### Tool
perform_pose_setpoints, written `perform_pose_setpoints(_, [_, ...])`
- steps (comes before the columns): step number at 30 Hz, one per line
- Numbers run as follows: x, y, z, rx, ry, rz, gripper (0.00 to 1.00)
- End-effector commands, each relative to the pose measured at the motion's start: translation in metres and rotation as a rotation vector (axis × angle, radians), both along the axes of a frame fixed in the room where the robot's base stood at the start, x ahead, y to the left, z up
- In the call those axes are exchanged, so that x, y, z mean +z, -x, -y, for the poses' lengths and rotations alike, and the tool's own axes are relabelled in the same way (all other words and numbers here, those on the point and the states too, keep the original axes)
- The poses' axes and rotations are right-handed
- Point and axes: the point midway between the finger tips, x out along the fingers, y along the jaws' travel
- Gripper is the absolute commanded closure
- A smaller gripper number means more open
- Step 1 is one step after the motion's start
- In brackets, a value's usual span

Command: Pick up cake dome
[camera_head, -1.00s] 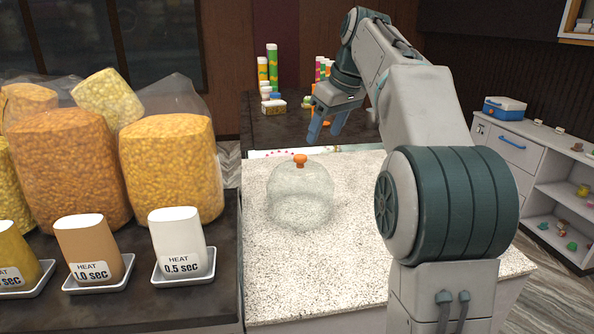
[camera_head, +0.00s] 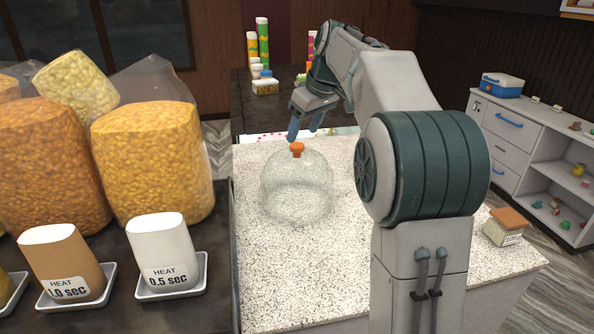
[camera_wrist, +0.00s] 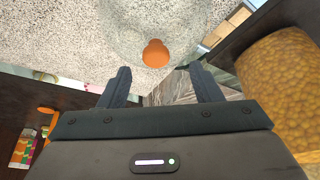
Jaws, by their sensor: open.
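The cake dome (camera_head: 297,190) is clear, with an orange knob on top, and stands upright on the speckled pale counter (camera_head: 290,285). In the wrist view the dome (camera_wrist: 115,28) is at the top middle, with its orange knob (camera_wrist: 155,54) just beyond the fingertips. My gripper (camera_head: 305,135) is open and empty, with its fingers pointing down above and slightly behind the knob in the head view. In the wrist view my gripper (camera_wrist: 160,75) has its two fingers wide apart, and the knob lies ahead of the gap, not between them.
White and brown heat-labelled containers (camera_head: 163,250) stand in trays at the left, before large bags of yellow snacks (camera_head: 150,165). A small box with a brown top (camera_head: 506,226) is at the counter's right. The counter's front is clear. A white shelf unit (camera_head: 545,150) stands at the right.

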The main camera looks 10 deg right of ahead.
Motion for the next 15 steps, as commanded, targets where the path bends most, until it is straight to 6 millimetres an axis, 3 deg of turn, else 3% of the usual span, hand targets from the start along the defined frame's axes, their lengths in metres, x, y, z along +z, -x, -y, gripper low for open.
perform_pose_setpoints(15, [-0.049, -0.02, -0.006, -0.001, 0.0, 0.0, 0.42])
